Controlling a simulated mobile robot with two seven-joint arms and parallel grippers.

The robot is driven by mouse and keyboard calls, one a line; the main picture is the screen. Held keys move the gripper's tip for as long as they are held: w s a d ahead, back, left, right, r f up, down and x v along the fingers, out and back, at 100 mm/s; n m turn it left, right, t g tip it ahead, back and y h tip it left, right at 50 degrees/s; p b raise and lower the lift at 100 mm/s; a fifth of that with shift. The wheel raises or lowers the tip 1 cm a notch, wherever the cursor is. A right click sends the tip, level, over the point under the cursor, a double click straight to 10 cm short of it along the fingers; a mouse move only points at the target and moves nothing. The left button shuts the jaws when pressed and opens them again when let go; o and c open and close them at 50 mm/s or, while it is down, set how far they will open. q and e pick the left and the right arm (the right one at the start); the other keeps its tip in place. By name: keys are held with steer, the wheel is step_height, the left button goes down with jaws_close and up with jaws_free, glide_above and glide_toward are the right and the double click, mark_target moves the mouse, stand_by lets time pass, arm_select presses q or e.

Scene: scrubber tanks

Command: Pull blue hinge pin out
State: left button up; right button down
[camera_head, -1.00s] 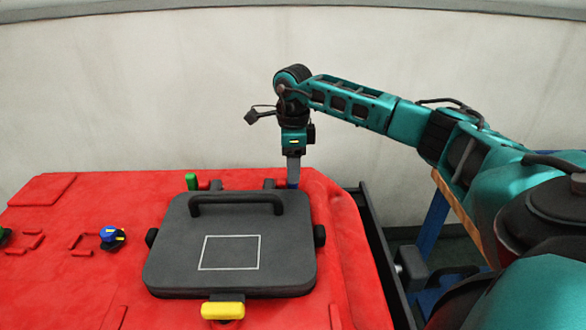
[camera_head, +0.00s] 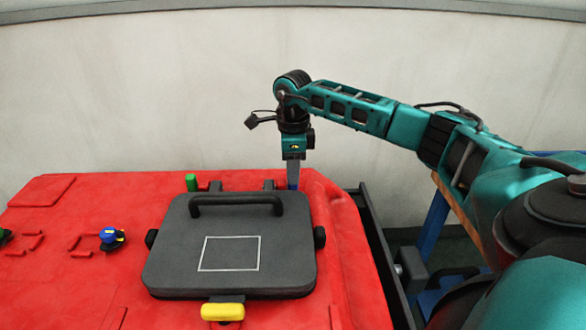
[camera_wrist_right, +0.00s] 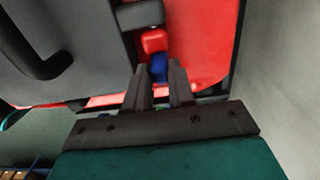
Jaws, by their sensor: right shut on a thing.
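The blue hinge pin (camera_wrist_right: 158,68) shows between my right fingertips in the right wrist view, beside a red block. In the head view the fingers cover most of it. My right gripper (camera_head: 293,181) points down at the back right corner of the dark grey lid (camera_head: 180,245) and is shut on the blue pin. It also shows in the right wrist view (camera_wrist_right: 160,78). The lid lies flat and closed on the red tank top. My left gripper is not in view.
A green pin (camera_head: 191,182) stands at the lid's back left. A black handle (camera_head: 236,200) rises from the lid, and a yellow latch (camera_head: 222,311) is at its front. A blue knob (camera_head: 111,237) sits to the left. A pale wall (camera_head: 140,90) stands behind.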

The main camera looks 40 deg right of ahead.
stand_by(0.3)
steer(key=shift+s+d, duration=1.2)
steer(key=shift+d, duration=0.3)
steer(key=c, duration=1)
jaws_free()
steer(key=shift+s, duration=0.1)
steer(key=shift+o, duration=0.2)
steer(key=shift+r, duration=0.2)
step_height(320, 180, up, 13)
steer(key=p, duration=0.1)
steer(key=shift+f, duration=0.2)
steer(key=shift+f, duration=0.1)
